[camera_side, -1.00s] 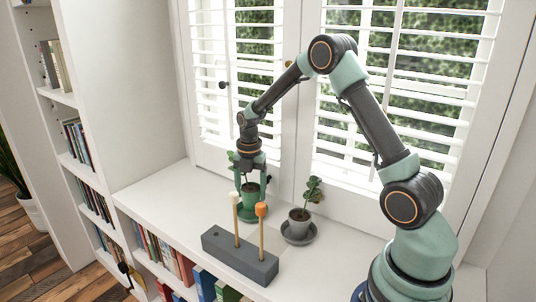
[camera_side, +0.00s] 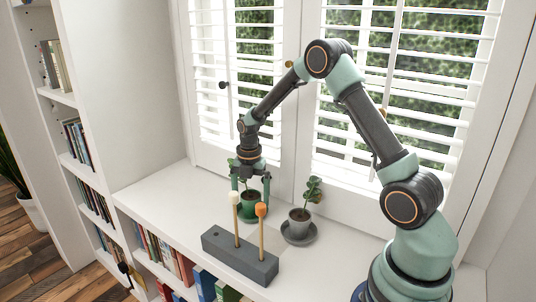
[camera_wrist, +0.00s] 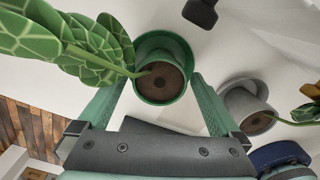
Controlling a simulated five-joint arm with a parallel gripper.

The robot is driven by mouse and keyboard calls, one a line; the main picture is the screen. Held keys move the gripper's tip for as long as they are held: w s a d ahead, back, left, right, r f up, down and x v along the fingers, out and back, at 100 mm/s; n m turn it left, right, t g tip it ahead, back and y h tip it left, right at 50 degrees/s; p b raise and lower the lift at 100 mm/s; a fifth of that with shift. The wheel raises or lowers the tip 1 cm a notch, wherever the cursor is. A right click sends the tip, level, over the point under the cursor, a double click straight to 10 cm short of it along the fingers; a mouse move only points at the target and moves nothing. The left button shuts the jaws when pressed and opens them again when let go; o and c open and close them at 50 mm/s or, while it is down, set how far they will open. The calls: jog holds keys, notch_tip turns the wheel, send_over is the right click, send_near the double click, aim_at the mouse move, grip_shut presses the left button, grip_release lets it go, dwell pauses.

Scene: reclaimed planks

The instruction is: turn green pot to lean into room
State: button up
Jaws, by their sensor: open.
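The green pot (camera_side: 250,207) stands upright in a green saucer on the white sill, near the window. It also shows in the wrist view (camera_wrist: 160,84), with dark soil inside. Its patterned green leaves (camera_wrist: 85,40) lean to the left in the wrist view; in the side view my gripper partly hides them. My gripper (camera_side: 251,191) points down over the pot, with one finger on each side. The fingers (camera_wrist: 160,82) are open, with a gap visible between them and the pot's rim in the wrist view.
A grey pot (camera_side: 299,215) with a small plant stands in a saucer (camera_side: 298,238) to the right. A dark grey block (camera_side: 240,260) with two upright sticks, one white-tipped and one orange-tipped, stands in front. Shutters (camera_side: 235,90) rise behind. The sill is clear at left.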

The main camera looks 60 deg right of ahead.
notch_tip(320, 180, up, 16)
jog(key=s+a+m+t, duration=0.1)
jog(key=s+a+m, duration=0.1)
jog(key=a+m, duration=0.15)
jog(key=s+a+r+m+t, duration=0.2)
jog(key=s+a+m, duration=0.2)
jog(key=s+m, duration=0.3)
jog(key=s+a+r+m+t, duration=0.2)
jog(key=s+a+m, duration=0.3)
jog(key=m, duration=0.6)
jog(key=shift+s+r+t, duration=0.3)
jog(key=shift+s+r, duration=0.1)
jog(key=shift+s, duration=0.55)
jog(key=shift+m, duration=0.25)
